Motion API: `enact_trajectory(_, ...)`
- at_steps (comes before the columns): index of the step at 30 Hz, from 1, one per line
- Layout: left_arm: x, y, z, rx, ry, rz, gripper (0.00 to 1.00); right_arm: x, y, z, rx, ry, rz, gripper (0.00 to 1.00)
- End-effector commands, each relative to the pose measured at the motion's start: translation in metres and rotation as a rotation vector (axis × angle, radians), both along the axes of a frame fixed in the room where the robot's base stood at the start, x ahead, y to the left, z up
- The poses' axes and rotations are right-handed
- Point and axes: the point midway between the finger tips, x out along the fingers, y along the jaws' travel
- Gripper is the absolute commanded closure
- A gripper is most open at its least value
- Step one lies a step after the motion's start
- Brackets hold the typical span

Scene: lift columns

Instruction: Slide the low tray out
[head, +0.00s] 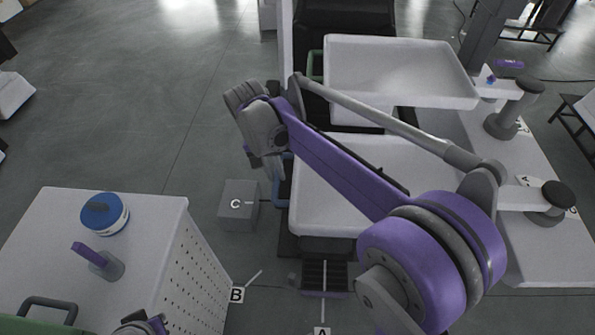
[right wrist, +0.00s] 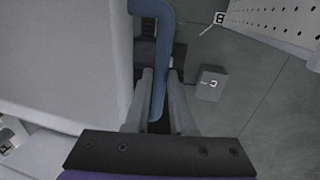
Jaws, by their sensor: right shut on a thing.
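The low tray (head: 320,200) is a white shallow tray at the middle right of the head view, below a higher white tray. Its blue handle (head: 280,188) is on its left side. In the right wrist view the blue handle (right wrist: 163,35) runs between the fingers, beside the tray's pale wall (right wrist: 65,60). My right gripper (right wrist: 160,80) is shut on this handle. In the head view my right arm crosses over the tray and hides part of it. Only a small piece of my left arm shows at the bottom edge; its fingers are hidden.
The upper white tray (head: 395,65) has a green handle (head: 315,66). A grey box marked C (head: 238,205) stands on the floor left of the low tray. A white cabinet (head: 140,250) with a blue-lidded tub (head: 104,212) is at the lower left. Open floor lies between them.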

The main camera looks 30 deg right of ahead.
Motion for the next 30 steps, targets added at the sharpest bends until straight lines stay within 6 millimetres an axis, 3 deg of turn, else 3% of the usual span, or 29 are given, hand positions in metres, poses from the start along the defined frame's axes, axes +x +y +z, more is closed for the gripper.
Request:
enact_trajectory(3, 0.001, 0.0, 0.005, 0.0, -0.003, 0.0, 1.0, 0.02, 0.033, 0.002, 0.002, -0.001, 0.007, 1.0)
enact_trajectory(9, 0.003, 0.0, 0.009, 0.0, -0.005, 0.0, 1.0, 0.039, 0.065, 0.001, 0.0, 0.0, 0.002, 1.0)
enact_trajectory(21, 0.003, 0.0, 0.009, 0.0, -0.005, 0.0, 1.0, 0.042, 0.069, 0.0, -0.003, 0.001, -0.001, 1.0)
enact_trajectory(22, 0.003, 0.0, 0.009, 0.0, -0.005, 0.0, 1.0, 0.042, 0.069, 0.0, -0.004, 0.002, -0.001, 0.72)
enact_trajectory(24, 0.003, 0.0, 0.009, 0.0, -0.005, 0.0, 1.0, 0.042, 0.069, 0.0, -0.003, 0.001, -0.001, 0.6)
enact_trajectory(26, 0.003, 0.0, 0.009, 0.0, -0.005, 0.0, 1.0, 0.042, 0.069, 0.0, -0.003, 0.001, -0.001, 0.49)
enact_trajectory(30, 0.003, 0.0, 0.009, 0.0, -0.005, 0.0, 1.0, 0.042, 0.07, 0.0, -0.002, 0.001, -0.001, 0.48)
